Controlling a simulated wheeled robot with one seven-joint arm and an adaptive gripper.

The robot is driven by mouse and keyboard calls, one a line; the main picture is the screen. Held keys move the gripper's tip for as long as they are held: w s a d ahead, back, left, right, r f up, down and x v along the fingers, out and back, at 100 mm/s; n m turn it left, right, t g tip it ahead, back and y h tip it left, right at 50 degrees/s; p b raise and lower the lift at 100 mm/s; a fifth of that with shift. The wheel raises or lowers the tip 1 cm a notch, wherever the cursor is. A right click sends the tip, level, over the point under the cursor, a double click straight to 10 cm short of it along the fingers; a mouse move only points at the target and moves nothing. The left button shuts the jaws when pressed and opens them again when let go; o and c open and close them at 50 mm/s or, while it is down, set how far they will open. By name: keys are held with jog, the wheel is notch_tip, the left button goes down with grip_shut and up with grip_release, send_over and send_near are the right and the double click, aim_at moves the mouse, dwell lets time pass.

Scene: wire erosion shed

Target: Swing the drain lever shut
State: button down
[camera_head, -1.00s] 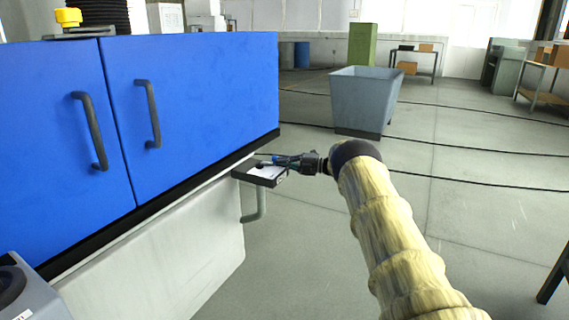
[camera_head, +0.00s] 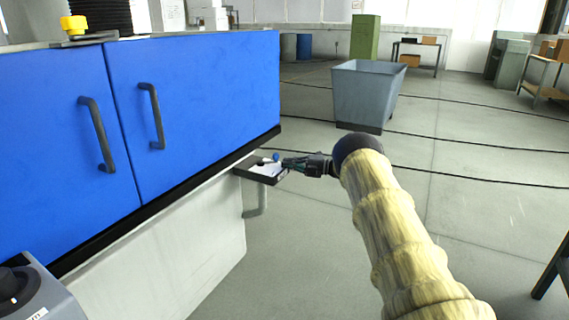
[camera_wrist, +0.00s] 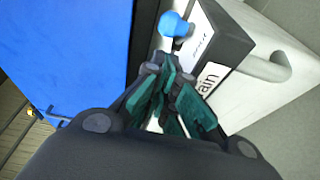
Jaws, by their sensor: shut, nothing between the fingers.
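The drain lever's blue knob (camera_head: 276,157) stands over a small dark box (camera_head: 262,176) with a white label, fixed at the right end of the blue cabinet. The box (camera_wrist: 232,38) shows a label ending in "ain". My gripper (camera_head: 285,163) is shut and empty at the box's right side. In the wrist view its fingertips (camera_wrist: 168,68) are close to the knob; a gap seems to show. The lever's pivot is not clear.
The blue cabinet (camera_head: 195,95) and its dark lower ledge are left of the box. A grey bent handle or pipe (camera_head: 258,200) is below it. Floor to the right is mostly clear.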

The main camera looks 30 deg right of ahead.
jog(key=s+d, duration=0.1)
jog(key=d, duration=0.7)
jog(key=shift+s, duration=0.25)
dwell(0.4)
